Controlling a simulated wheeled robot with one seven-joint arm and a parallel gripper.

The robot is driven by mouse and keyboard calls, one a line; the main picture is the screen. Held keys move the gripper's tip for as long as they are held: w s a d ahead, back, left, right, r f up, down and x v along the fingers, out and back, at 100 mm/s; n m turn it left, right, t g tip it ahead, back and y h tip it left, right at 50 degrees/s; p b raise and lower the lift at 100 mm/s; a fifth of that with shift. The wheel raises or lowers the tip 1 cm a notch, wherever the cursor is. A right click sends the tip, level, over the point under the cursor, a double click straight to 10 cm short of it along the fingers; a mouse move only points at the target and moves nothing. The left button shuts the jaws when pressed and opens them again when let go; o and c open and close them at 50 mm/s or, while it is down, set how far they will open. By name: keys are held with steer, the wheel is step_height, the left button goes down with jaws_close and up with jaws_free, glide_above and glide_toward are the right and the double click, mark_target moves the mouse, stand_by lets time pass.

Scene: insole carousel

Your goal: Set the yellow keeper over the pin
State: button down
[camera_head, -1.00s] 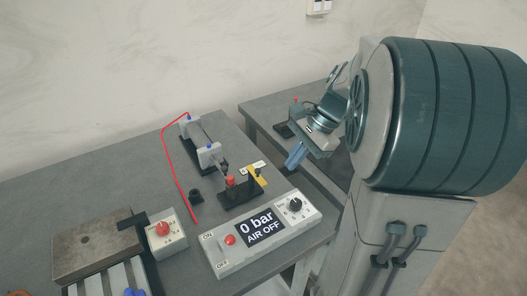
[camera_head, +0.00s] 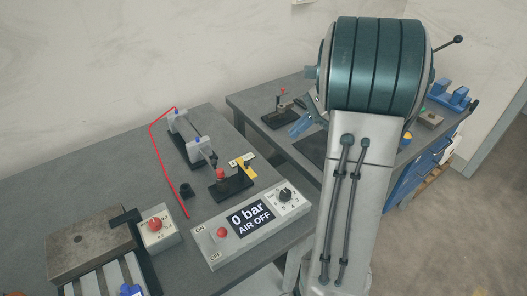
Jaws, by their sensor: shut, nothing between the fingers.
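The yellow keeper (camera_head: 248,171) is a small yellow piece at the right end of a black base (camera_head: 232,188) on the near bench. A red-topped part (camera_head: 220,174) stands at the left of the same base. The pin is too small to make out, so I cannot tell whether the keeper is around it or beside it. The fingers are shut and hold nothing.
A control box (camera_head: 250,222) reading "0 bar AIR OFF" stands in front of the keeper. A cylinder fixture (camera_head: 190,140) with a red hose (camera_head: 163,160) stands behind. A grey block (camera_head: 88,243) and red-button box (camera_head: 157,232) are at left. A second bench (camera_head: 255,98) stands behind.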

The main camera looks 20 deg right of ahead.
glide_toward(248, 167)
step_height(248, 167, down, 4)
steer(key=shift+w+a+f+p, duration=0.15)
steer(key=shift+a+p, duration=0.1)
steer(key=shift+a, duration=0.25)
steer(key=shift+w+a+r+p, duration=0.15)
steer(key=shift+a+p, duration=0.15)
steer(key=shift+a, duration=0.2)
steer(key=shift+w+a+f+p, duration=0.15)
steer(key=shift+a+p, duration=0.1)
steer(key=shift+a, duration=0.2)
steer(key=shift+s, duration=0.1)
